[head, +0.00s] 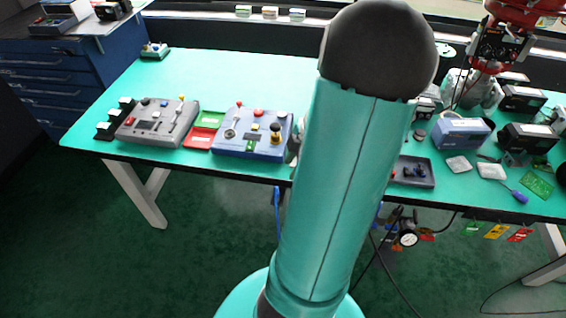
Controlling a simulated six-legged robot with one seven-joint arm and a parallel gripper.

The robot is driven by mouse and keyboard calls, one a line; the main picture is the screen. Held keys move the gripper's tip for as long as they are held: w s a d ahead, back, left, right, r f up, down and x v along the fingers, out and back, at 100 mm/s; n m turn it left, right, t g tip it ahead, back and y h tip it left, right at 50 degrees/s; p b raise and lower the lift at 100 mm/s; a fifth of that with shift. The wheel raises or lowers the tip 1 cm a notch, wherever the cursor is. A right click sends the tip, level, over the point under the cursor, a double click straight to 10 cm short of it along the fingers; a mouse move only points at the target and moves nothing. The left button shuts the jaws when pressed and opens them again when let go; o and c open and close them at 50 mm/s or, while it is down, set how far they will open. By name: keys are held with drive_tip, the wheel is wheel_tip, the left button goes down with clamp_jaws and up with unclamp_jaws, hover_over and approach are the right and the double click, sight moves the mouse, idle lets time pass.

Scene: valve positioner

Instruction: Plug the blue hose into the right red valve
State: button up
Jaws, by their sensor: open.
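Only the head view is given. My teal arm with its dark rounded joint rises through the middle and hides much of the table and whatever lies behind it. My gripper is not in view. A thin blue strand, possibly part of the blue hose (277,203), hangs below the table's front edge just left of my arm. Its ends cannot be seen. I cannot make out the right red valve for certain. A large red body (518,12) sits above dark and silver fittings at the top right, cut off by the frame.
The teal table (218,75) has free room at its back left. A grey control box (158,122) and a blue-grey one (252,132) stand near the front edge. Several devices crowd the right side. A pressure gauge (408,239) and cables hang below the table.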

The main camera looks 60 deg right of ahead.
sight(278, 191)
drive_tip(key=x, duration=1.3)
drive_tip(key=shift+f, duration=0.4)
drive_tip(key=c, duration=0.9)
clamp_jaws()
